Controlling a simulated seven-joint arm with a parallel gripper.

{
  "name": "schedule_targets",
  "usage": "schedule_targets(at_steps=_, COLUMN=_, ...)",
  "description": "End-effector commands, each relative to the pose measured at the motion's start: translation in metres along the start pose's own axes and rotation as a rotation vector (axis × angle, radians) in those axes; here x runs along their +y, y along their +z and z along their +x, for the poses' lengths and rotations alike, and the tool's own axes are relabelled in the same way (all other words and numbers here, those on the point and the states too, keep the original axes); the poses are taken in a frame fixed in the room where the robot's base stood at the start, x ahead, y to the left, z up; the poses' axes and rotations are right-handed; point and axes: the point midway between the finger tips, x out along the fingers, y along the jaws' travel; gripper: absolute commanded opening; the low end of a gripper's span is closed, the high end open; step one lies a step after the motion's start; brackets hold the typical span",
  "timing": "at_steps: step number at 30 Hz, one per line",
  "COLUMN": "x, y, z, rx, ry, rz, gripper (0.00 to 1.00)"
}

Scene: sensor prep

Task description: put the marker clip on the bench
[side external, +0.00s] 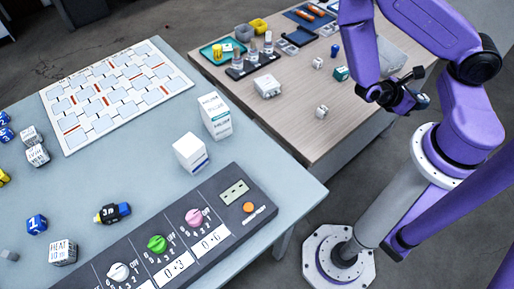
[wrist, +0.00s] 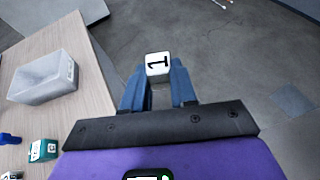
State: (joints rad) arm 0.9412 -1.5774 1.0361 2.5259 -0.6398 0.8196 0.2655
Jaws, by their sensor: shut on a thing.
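My gripper (side external: 412,99) is off the right edge of the wooden bench (side external: 300,118), over the floor in the side view. In the wrist view my gripper (wrist: 156,84) is shut on a small white block marked with a black 1 (wrist: 158,64), held between the blue fingertips. I cannot tell whether this block is the marker clip; no other thing is clearly one. The block is hardly visible in the side view. The wooden bench (wrist: 92,92) shows at the left of the wrist view.
A grey open bin (wrist: 42,80) and a teal block (wrist: 42,150) are on the wooden bench. A blue-grey table (side external: 150,185) carries a control panel (side external: 185,235), a white grid board (side external: 118,92) and several blocks. The wooden bench's front right has free room.

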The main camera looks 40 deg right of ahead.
Motion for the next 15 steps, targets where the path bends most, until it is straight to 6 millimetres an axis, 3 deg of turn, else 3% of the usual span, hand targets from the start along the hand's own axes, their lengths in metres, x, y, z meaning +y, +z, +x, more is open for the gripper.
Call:
schedule_targets(at_steps=8, x=-0.046, y=-0.012, z=-0.018, rx=0.001, ry=-0.284, rz=0.119, gripper=0.00)
schedule_targets(at_steps=15, x=-0.082, y=-0.036, z=-0.050, rx=0.003, ry=-0.544, rz=0.226, gripper=0.00)
